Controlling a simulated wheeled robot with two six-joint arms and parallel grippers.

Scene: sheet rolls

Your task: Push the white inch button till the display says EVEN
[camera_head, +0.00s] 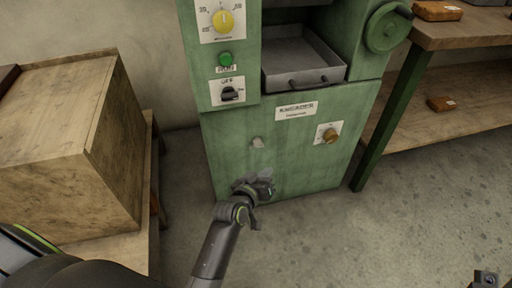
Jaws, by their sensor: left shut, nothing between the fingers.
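The green machine (225,150) stands in the middle of the view. A small whitish button (258,142) sticks out of its lower front panel; it looks like the white inch button. My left gripper (263,180) is shut and empty, low in front of the panel, a little below the button and apart from it in the picture. Its exact distance from the panel is hard to tell. I see no display reading EVEN. A dark part of my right gripper (487,279) shows at the bottom right corner; its fingers cannot be made out.
The machine also bears a yellow dial (223,20), a green button (225,59), a black switch (231,94), a brown knob (331,135) and a metal tray (300,62). A wooden crate (65,140) stands left, a workbench (450,32) right. The floor between is clear.

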